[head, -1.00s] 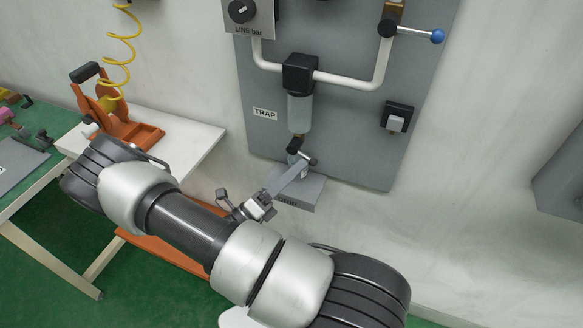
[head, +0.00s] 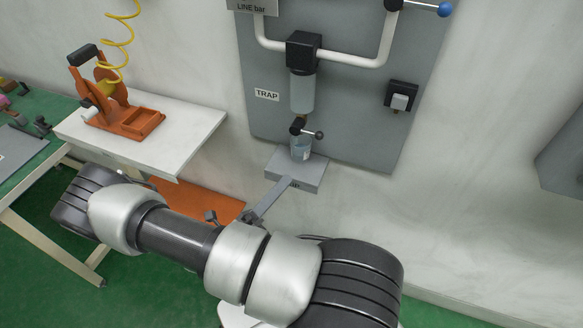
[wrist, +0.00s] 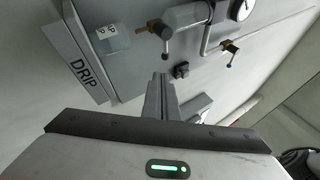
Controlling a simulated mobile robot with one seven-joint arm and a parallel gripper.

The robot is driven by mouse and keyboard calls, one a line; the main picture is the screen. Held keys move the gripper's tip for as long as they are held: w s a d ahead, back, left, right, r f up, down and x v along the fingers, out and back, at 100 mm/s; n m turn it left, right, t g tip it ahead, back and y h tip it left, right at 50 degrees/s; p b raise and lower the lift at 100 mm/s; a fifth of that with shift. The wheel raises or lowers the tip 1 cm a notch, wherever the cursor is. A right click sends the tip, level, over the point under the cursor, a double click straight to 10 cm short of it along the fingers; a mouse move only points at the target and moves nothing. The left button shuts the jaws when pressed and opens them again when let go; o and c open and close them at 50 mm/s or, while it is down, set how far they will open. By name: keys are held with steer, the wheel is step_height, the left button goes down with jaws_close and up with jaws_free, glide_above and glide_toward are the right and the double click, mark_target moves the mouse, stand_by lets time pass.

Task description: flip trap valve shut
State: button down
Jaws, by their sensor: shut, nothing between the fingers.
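The trap valve (head: 297,126) is a small black valve below the clear trap bowl (head: 302,93), beside the TRAP label. Its lever, with a dark knob (head: 319,135), points right and slightly down. In the wrist view the valve (wrist: 158,27) shows at the top, its knob (wrist: 166,57) hanging toward the picture's bottom. A clear cup (head: 301,150) stands under it on the grey drip shelf (head: 312,178). My gripper (head: 284,182) is shut and empty, in front of the shelf, below the valve and apart from it; my arm hides its base. Its fingers (wrist: 160,90) also show in the wrist view.
A pipe with a blue-knobbed valve (head: 445,9) runs above the trap. A switch box (head: 401,95) is on the panel's right. An orange device (head: 120,112) stands on a white table at left.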

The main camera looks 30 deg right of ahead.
steer(key=v, duration=0.4)
steer(key=shift+s+d+f, duration=0.1)
steer(key=shift+s+d, duration=0.05)
steer(key=shift+s, duration=0.05)
stand_by(0.3)
steer(key=s+a+r+m+y+p, duration=0.2)
steer(key=r+m+y+p, duration=0.2)
steer(key=r+m+y, duration=0.3)
steer(key=s+a+r+m+t+y+p, duration=0.1)
steer(key=r+m+y+p, duration=0.4)
steer(key=r+m, duration=1)
steer(key=s+a+r+m+y+p, duration=0.2)
steer(key=r+m+y+p, duration=0.3)
steer(key=r+m+y, duration=0.6)
step_height(320, 180, up, 8)
steer(key=shift+s+a+r+t, duration=0.3)
steer(key=shift+s+a, duration=0.1)
steer(key=shift+s, duration=0.35)
